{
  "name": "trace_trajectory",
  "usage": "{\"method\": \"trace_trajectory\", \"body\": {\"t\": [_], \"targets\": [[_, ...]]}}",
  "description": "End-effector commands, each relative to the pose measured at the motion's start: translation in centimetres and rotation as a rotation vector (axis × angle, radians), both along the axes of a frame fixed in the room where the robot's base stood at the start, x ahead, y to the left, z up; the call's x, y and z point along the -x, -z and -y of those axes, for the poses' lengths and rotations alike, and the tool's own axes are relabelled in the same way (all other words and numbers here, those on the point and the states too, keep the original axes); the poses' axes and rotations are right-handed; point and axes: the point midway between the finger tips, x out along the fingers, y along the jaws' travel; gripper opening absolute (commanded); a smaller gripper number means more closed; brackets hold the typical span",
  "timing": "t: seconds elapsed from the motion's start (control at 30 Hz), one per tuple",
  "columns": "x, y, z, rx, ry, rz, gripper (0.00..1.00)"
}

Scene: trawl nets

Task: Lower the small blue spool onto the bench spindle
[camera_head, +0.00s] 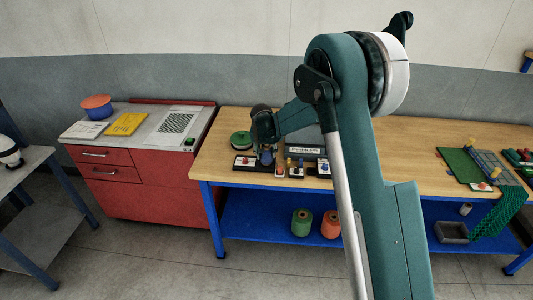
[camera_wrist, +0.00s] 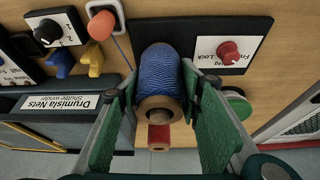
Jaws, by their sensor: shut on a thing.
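The small blue spool (camera_wrist: 160,70) is between the green-padded fingers of my gripper (camera_wrist: 159,84) in the wrist view. The gripper is shut on it, a finger on each side. The tan core end of the spool faces the camera. In the head view the spool (camera_head: 266,157) shows small under my gripper (camera_head: 265,146), over the front part of the wooden bench (camera_head: 400,142). I cannot make out the bench spindle; the spool or my gripper may hide it. I cannot tell how far the spool is above the bench.
A green round thing (camera_head: 241,138) sits to the left. Bare bench lies right of my arm.

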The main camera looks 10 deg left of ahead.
Motion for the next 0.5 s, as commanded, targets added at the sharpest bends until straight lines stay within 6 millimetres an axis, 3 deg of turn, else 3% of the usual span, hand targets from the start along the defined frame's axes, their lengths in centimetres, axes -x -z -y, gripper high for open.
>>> {"method": "trace_trajectory", "body": {"t": [0.33,0.37,0.5], "targets": [[-0.01,0.09,0.00,0.000,0.000,0.000,0.22],[0.01,0.09,0.00,0.000,0.000,0.000,0.38],[0.00,0.10,0.00,0.000,0.000,0.000,0.53]]}}
